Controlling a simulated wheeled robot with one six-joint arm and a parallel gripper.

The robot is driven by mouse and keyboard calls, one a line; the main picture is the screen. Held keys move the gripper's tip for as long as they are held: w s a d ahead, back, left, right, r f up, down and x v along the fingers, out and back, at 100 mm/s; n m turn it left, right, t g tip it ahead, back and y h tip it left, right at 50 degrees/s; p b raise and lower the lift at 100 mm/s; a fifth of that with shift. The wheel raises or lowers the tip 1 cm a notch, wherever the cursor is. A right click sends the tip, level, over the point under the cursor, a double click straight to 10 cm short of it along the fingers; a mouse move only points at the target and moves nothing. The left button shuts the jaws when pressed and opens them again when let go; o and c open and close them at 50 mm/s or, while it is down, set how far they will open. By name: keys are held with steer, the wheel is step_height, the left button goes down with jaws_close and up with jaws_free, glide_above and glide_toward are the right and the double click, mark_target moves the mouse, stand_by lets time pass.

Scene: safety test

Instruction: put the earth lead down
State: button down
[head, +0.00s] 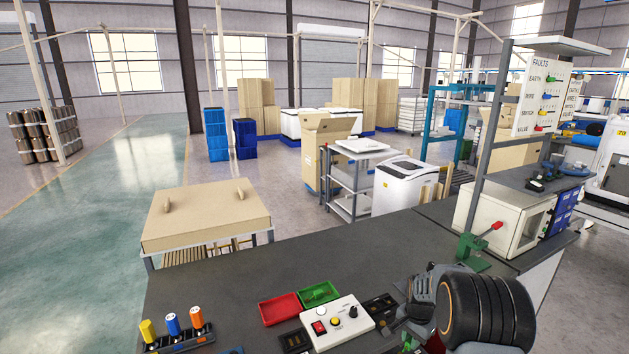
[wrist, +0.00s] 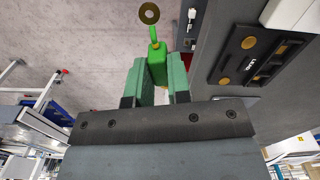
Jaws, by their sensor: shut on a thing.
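The earth lead (wrist: 157,62) is a green grip with a thin stem and a flat brass ring at its tip. It shows in the wrist view between the green fingers of my gripper (wrist: 160,80), which is shut on it. The ring is out past the fingertips, with pale floor behind it; it touches nothing that I can see. In the head view my arm covers the lower right, and I cannot make out the lead or the fingertips clearly.
The dark bench holds a white test box (head: 337,321), a red tray (head: 280,308), a green tray (head: 319,294) with a green item inside, and a rack of coloured plugs (head: 179,337). A black block (wrist: 250,55) with brass contacts lies right of the lead. The bench's middle-left is clear.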

steer(key=shift+s+a+f+n, duration=0.1)
steer(key=shift+s+f+n, duration=0.1)
steer(key=shift+s+n, duration=0.25)
steer(key=s+a+f+n, duration=0.6)
steer(key=s+a+n, duration=0.1)
steer(key=a+n, duration=0.2)
steer(key=shift+s+a+f+n, duration=0.15)
steer(key=shift+a+f+n, duration=0.15)
steer(key=shift+a, duration=0.5)
